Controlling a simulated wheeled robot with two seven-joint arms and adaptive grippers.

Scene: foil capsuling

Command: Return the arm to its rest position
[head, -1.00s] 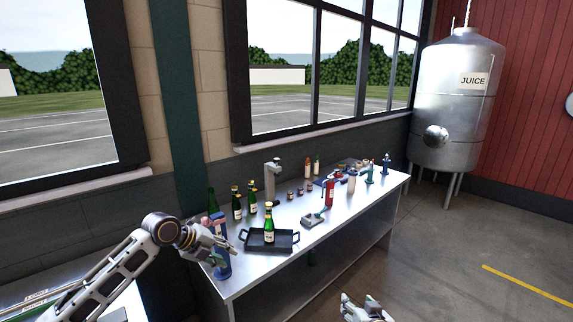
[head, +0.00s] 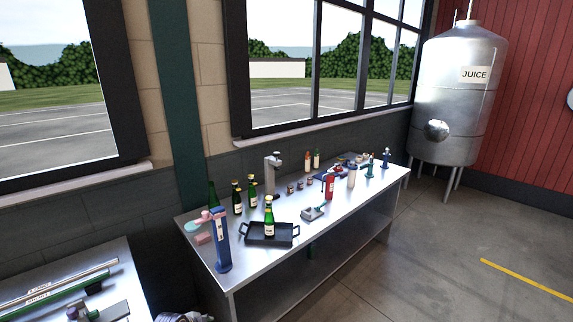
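A grey metal part of my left arm (head: 185,317), perhaps the gripper, shows only at the bottom edge, in front of the bench and beside the side table. Most of it is cut off and I cannot see its fingers. My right gripper is out of view. A green bottle (head: 268,218) stands upright in the black tray (head: 284,237) on the steel bench (head: 255,266). No gripper touches the bottle or the tray. A tall blue device (head: 222,246) stands at the bench's near left corner, with small pink items beside it.
More green bottles (head: 237,202) stand behind the tray, near a grey press (head: 270,176). A red item (head: 329,187), a grey tool (head: 313,213) and several small items fill the right part. A side table (head: 135,292) holds labelled rods. The floor at right is clear.

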